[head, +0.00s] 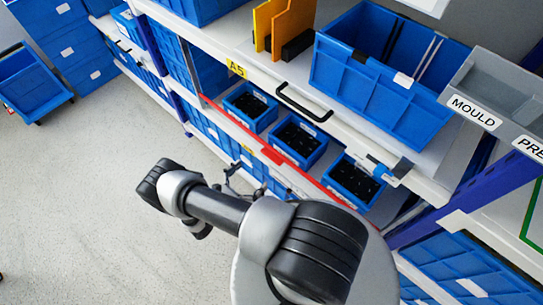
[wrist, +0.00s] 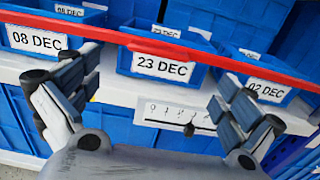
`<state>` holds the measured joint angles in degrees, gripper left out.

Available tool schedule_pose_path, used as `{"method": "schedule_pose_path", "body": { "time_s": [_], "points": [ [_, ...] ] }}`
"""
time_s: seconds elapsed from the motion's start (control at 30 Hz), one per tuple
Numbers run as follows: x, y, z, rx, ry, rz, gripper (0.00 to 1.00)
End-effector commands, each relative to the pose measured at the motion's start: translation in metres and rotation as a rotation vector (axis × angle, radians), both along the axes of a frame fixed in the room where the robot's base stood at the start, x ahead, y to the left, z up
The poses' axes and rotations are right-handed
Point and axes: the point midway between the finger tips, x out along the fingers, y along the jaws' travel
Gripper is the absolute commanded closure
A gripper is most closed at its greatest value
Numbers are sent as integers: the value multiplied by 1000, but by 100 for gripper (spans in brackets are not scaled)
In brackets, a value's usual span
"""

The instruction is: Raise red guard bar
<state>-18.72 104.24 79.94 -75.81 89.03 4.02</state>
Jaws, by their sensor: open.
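The red guard bar (head: 272,155) runs along the front of the shelf bay with the small blue bins, with a thicker grip section near its middle. In the wrist view the bar (wrist: 172,50) crosses the upper part of the picture, sloping down to the right, in front of the bins. My gripper (head: 235,180) is just left of and below the bar in the head view. In the wrist view my gripper (wrist: 155,82) is open and empty, its fingers spread to either side below the bar's thicker section. I cannot tell whether the fingertips touch the bar.
A small dark knob (wrist: 190,128) sits on a marked plate on the shelf edge below the bar. Date-labelled blue bins (wrist: 165,62) stand behind the bar. A black handle (head: 303,103) is on the shelf edge above. The floor (head: 90,210) at left is clear.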

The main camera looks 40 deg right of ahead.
Motion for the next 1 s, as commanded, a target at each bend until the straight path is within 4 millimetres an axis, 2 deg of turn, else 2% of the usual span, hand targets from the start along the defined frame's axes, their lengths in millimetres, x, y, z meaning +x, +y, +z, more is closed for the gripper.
{"method": "schedule_pose_path", "body": {
  "time_s": [0.03, 0.3, 0.5, 0.63, 0.93, 1.0],
  "points": [
    [0, -13, -1, 0, 1, -7, 0],
    [5, -70, -1, 1, 0, -6, 0],
    [8, -97, -1, 1, -1, -3, 0],
    [9, -106, 0, 1, -1, -1, 0],
    [9, -108, 0, 1, -1, 0, 0],
    [9, -108, 0, 1, -1, 0, 4]
  ]
}}
